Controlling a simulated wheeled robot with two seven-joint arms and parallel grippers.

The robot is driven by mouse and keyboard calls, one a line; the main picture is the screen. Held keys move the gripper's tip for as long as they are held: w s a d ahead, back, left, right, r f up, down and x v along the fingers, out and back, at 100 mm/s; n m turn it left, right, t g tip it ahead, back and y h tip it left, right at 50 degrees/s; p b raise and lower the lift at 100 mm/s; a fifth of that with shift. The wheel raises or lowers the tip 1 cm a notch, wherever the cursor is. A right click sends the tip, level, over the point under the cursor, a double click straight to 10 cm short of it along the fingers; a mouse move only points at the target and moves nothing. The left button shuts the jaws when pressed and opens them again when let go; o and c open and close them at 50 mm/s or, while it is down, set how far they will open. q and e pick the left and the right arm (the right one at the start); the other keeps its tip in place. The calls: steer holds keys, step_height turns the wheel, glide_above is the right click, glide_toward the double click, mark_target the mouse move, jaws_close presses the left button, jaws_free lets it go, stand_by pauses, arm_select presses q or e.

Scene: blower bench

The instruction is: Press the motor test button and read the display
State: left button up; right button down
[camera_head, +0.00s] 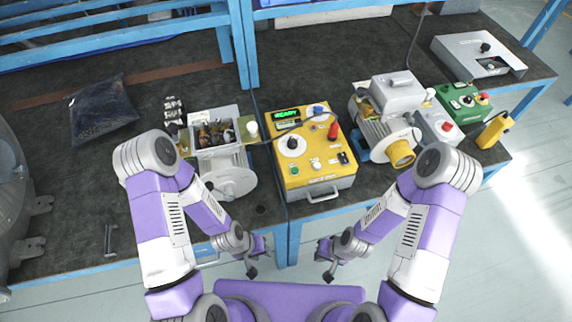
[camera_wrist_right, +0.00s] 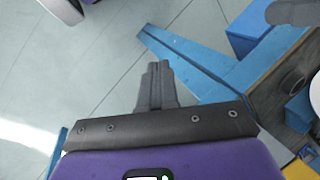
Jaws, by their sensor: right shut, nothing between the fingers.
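A yellow tester box (camera_head: 299,181) stands on the dark bench top in the head view. Its small display (camera_head: 287,115) glows green and appears to read "READY". Its face carries a green button (camera_head: 294,170), a pale button (camera_head: 316,163), a white dial with a black knob (camera_head: 292,143) and a red part (camera_head: 333,130). The labels are too small to tell which is the motor test button. My left gripper (camera_head: 259,260) and right gripper (camera_head: 326,262) hang in front of the bench, apart from the box. In the wrist view the right fingers (camera_wrist_right: 158,66) are together and empty, over the floor.
A motor with a grey terminal box (camera_head: 397,93) stands right of the tester, with a green control box (camera_head: 461,103) beyond. An opened motor unit (camera_head: 231,178) stands to its left. A cable crosses to the tester. A blue frame rail (camera_wrist_right: 200,72) shows near my right fingers.

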step_height(320, 180, up, 28)
steer(key=m+t+p, duration=0.5)
steer(key=m+t, duration=0.2)
steer(key=m, duration=1.2)
glide_above(296, 173)
steer(key=shift+r, duration=0.1)
steer(key=shift+b, duration=0.35)
steer(key=shift+n, duration=0.3)
step_height(296, 173, down, 8)
steer(key=b, duration=0.6)
steer(key=shift+b, duration=0.4)
steer(key=shift+f+b, duration=0.45)
steer(key=shift+f, duration=0.1)
